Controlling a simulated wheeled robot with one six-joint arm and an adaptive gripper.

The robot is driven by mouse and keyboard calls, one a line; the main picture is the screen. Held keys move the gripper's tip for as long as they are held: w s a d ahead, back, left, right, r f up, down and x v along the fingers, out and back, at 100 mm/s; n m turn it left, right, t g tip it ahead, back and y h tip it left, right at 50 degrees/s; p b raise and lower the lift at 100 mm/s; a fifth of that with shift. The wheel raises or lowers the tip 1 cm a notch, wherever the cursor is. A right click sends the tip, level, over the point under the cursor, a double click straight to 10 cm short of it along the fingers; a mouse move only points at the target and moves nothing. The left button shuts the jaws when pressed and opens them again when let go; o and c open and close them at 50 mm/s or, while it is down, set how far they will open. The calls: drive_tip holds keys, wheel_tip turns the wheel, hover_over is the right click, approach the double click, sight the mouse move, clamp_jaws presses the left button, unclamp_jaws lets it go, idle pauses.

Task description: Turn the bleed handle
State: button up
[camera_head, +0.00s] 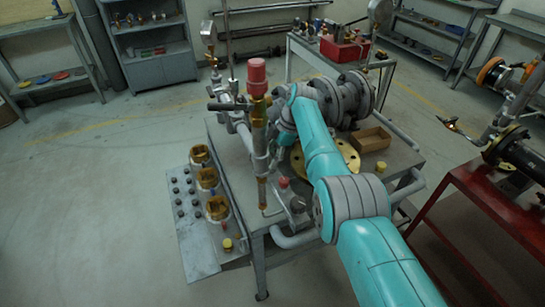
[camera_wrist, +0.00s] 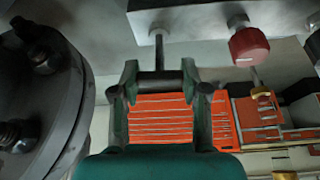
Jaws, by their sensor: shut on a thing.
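In the wrist view, the bleed handle (camera_wrist: 160,75) is a dark crossbar on a thin stem that comes out of a pale grey block (camera_wrist: 195,22). My gripper (camera_wrist: 160,82) has its two green fingers at the ends of this bar, shut on it. The bar lies level in the picture. In the head view, my turquoise arm reaches to the grey flanged gate valve (camera_head: 350,98) on the bench. My fingers and the handle are hidden there behind the arm and the fittings.
A large bolted flange (camera_wrist: 45,100) stands close left of my fingers. A red knob (camera_wrist: 248,46) hangs to their right, and an orange drawer cabinet (camera_wrist: 165,125) is behind. In the head view, a red-capped pipe (camera_head: 257,75) rises left of my arm. A red bench (camera_head: 490,200) stands right.

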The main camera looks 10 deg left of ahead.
idle(0.3)
drive_tip(key=o, duration=1.2)
drive_tip(key=shift+c, duration=0.2)
drive_tip(key=v, duration=1.2)
drive_tip(key=shift+d, duration=0.1)
